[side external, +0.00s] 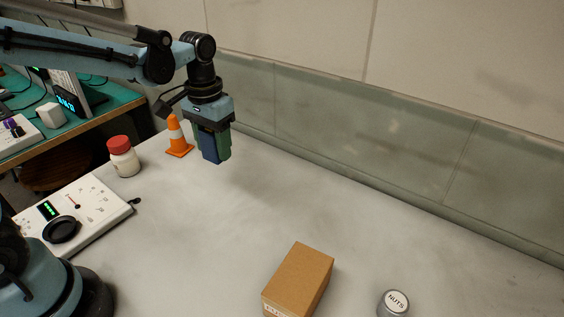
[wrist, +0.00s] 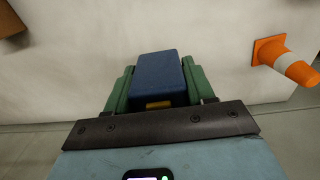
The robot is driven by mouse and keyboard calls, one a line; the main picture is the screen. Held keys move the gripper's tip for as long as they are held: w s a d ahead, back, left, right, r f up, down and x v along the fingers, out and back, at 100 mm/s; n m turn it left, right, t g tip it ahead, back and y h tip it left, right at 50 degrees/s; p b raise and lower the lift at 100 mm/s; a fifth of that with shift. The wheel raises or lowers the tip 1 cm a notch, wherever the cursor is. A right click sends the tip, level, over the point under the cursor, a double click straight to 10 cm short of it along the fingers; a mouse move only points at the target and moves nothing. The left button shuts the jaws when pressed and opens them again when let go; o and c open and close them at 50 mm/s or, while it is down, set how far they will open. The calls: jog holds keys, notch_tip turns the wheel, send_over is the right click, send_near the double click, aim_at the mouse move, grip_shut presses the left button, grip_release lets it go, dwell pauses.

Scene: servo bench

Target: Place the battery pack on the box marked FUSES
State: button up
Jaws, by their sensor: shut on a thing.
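My gripper (side external: 211,147) is shut on a dark blue block, the battery pack (side external: 214,152), and holds it above the bench towards the back. In the wrist view the battery pack (wrist: 153,75) sits between the two green fingers, with a small tan patch at its near end. A brown cardboard box (side external: 303,271) stands on the bench at the bottom middle of the side view, well apart from my gripper. A brown corner (wrist: 10,20) shows at top left in the wrist view.
An orange and white cone (side external: 178,138) stands just left of my gripper. A white jar with a red lid (side external: 123,158) and a white panel with a black knob (side external: 85,212) are at left. The middle is clear.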

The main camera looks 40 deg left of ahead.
jog(key=s+d+r, duration=0.3)
jog(key=s+d, duration=0.3)
jog(key=d, duration=0.7)
jog(key=s+d+r, duration=0.3)
jog(key=s+d, duration=0.3)
jog(key=d, duration=0.6)
jog(key=s+d+r, duration=0.3)
jog(key=s+d, duration=0.3)
jog(key=s, duration=0.4)
send_over(299, 276)
jog(key=shift+m, duration=0.3)
notch_tip(299, 276, down, 7)
jog(key=shift+f, duration=2.15)
jog(key=shift+f, duration=0.15)
jog(key=o, duration=1.2)
